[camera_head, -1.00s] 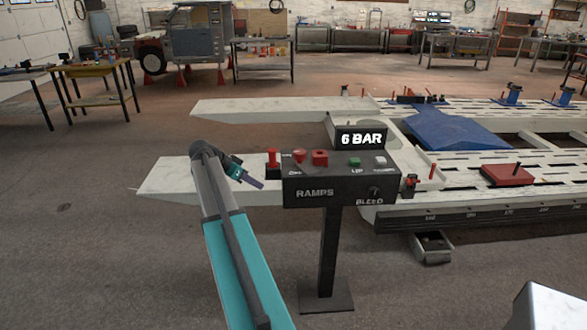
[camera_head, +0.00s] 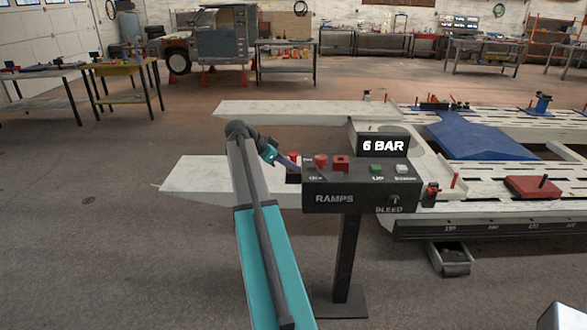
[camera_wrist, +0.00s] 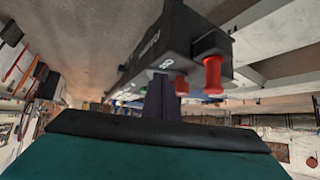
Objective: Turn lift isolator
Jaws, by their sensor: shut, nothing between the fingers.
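A black control box (camera_head: 328,199) stands on a post, lettered RAMPS and BLEED. A red knob on a dark mount (camera_head: 293,178) sits at its left end, partly behind my gripper. A red knob at the box's end also shows in the wrist view (camera_wrist: 213,75); I cannot read any label that marks the isolator. My gripper (camera_head: 288,162) is shut and empty, close to the box's left end. In the wrist view its dark fingers (camera_wrist: 163,100) point at the box, left of the red knob and apart from it in the picture. Contact cannot be told.
The box top carries red buttons (camera_head: 341,164), a green button (camera_head: 376,169) and a 6 BAR display (camera_head: 382,144). White ramps (camera_head: 205,178) lie behind it. Another red-and-black fitting (camera_head: 431,192) is right of the box. The floor at left is clear.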

